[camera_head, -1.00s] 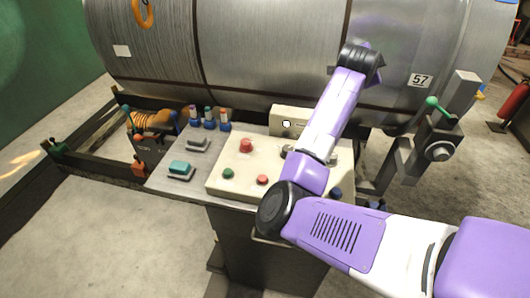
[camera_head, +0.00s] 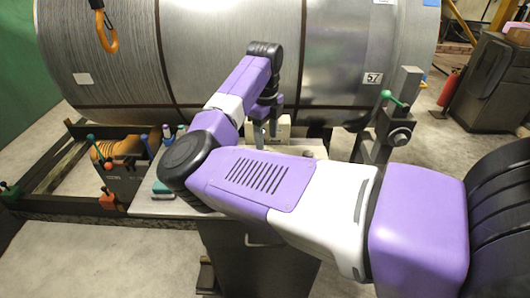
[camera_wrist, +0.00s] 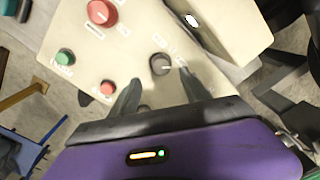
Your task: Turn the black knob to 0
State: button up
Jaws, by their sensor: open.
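The black knob (camera_wrist: 161,64) is round and sits on the beige control panel (camera_wrist: 128,45) in the wrist view. A pale pointer line on it points to the right in that picture, and small label marks lie beside it, too small to read. My gripper (camera_wrist: 158,77) is open, its fingers on either side of the knob's near edge. I cannot tell whether they touch it. In the head view my gripper (camera_head: 266,130) points down over the panel, and my arm hides the knob.
A large red knob (camera_wrist: 102,12), a green button (camera_wrist: 65,56) and a small red button (camera_wrist: 107,87) are on the same panel. A beige box (camera_wrist: 225,25) rises beside the knob.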

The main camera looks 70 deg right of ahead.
jog(key=f, duration=0.6)
jog(key=shift+s+d+f+p, duration=0.1)
jog(key=shift+d+f+p, duration=0.1)
jog(key=shift+f+p, duration=0.15)
grip_shut()
